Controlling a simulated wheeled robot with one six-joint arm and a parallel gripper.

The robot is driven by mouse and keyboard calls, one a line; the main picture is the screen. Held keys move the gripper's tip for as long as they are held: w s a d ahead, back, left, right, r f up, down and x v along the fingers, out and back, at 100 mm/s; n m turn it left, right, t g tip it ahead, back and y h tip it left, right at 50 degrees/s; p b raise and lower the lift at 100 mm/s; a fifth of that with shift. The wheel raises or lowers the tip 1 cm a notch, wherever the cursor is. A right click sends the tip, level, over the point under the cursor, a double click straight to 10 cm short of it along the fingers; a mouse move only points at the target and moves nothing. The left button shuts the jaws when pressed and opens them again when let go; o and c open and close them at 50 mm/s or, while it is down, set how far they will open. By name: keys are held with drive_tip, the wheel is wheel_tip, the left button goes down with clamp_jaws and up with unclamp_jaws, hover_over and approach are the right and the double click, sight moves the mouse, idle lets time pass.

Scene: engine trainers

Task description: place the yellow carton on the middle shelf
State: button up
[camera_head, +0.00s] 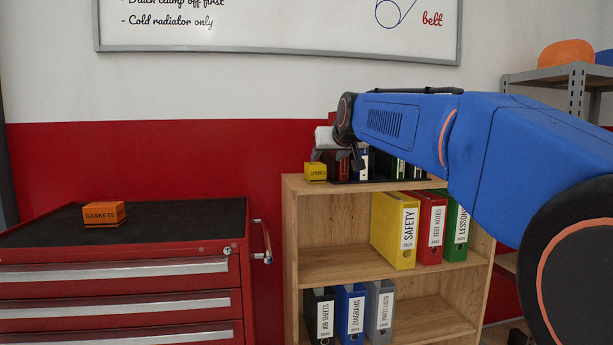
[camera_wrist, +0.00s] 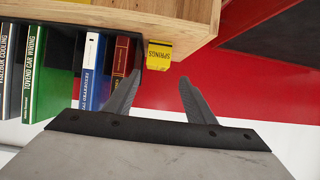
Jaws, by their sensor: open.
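The small yellow carton (camera_head: 316,172), with dark lettering, stands on the left end of the wooden bookcase's top. In the wrist view the carton (camera_wrist: 159,55) reads "SPRINGS" upside down. My gripper (camera_head: 337,158) is open and empty above the bookcase top, close to the carton. In the wrist view the fingertips (camera_wrist: 160,77) point toward the carton, which appears just beyond them and roughly centred between them. The middle shelf (camera_head: 335,271) holds a yellow, a red and a green binder at its right; its left part is bare.
Books in a dark holder (camera_wrist: 60,60) stand beside the carton on the bookcase top. Several binders (camera_head: 350,312) stand on the lower shelf. A red tool cabinet (camera_head: 120,270) at left carries an orange gaskets box (camera_head: 103,214). A whiteboard (camera_head: 270,25) hangs behind.

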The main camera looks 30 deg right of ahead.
sight(315, 164)
drive_tip(key=shift+t, duration=0.3)
drive_tip(key=x, duration=0.6)
drive_tip(key=r+x, duration=0.1)
drive_tip(key=x, duration=1)
drive_tip(key=shift+w+d+r, duration=0.25)
drive_tip(key=shift+w+d, duration=0.25)
drive_tip(key=shift+w, duration=0.15)
drive_tip(key=c, duration=1)
